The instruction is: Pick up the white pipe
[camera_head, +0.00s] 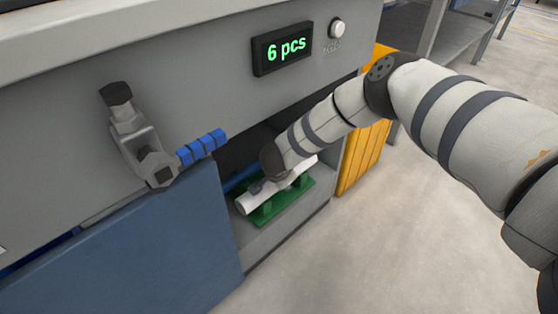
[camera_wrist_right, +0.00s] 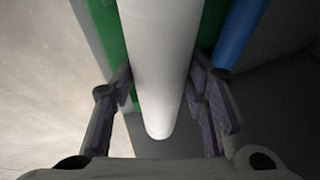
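The white pipe (camera_head: 255,200) lies on a green cradle (camera_head: 267,215) inside a low opening of the grey machine. My right arm reaches into this opening from the right, and its gripper is largely hidden there in the head view. In the right wrist view the white pipe (camera_wrist_right: 162,65) runs lengthwise between the two fingers of my right gripper (camera_wrist_right: 162,75). The fingertips are at or very near the pipe's two sides; whether they press on it cannot be told. My left gripper is not in view.
A blue pipe (camera_head: 240,179) lies beside the white one; it also shows in the right wrist view (camera_wrist_right: 238,35). A grey bracket (camera_head: 145,145) with a blue grip sticks out at the left. An orange panel (camera_head: 362,155) stands right of the opening. A display (camera_head: 284,48) reads "6 pcs".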

